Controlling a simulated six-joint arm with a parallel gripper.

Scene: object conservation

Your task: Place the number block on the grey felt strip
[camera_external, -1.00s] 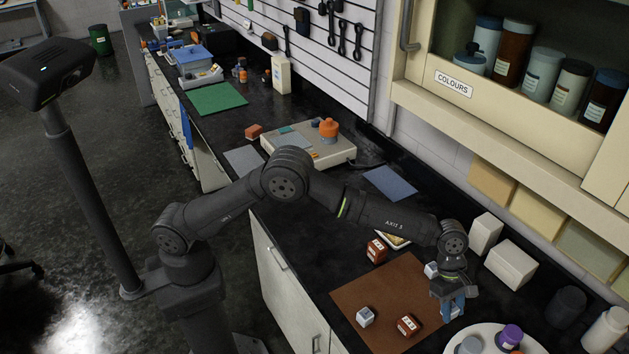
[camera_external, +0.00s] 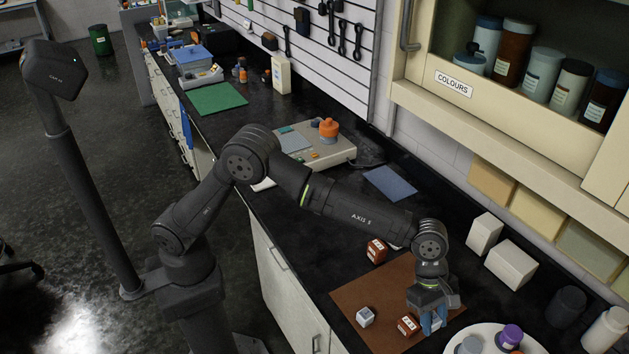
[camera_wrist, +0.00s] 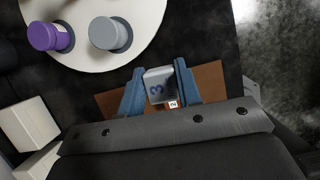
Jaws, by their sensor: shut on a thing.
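My gripper (camera_external: 432,320) has blue fingers and hangs over the right part of the brown mat.
A round white tray (camera_external: 470,332) with jars is close by. White boxes (camera_external: 511,265) stand right; a scale (camera_external: 335,150) and blue-grey sheet (camera_external: 390,183) lie farther back.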

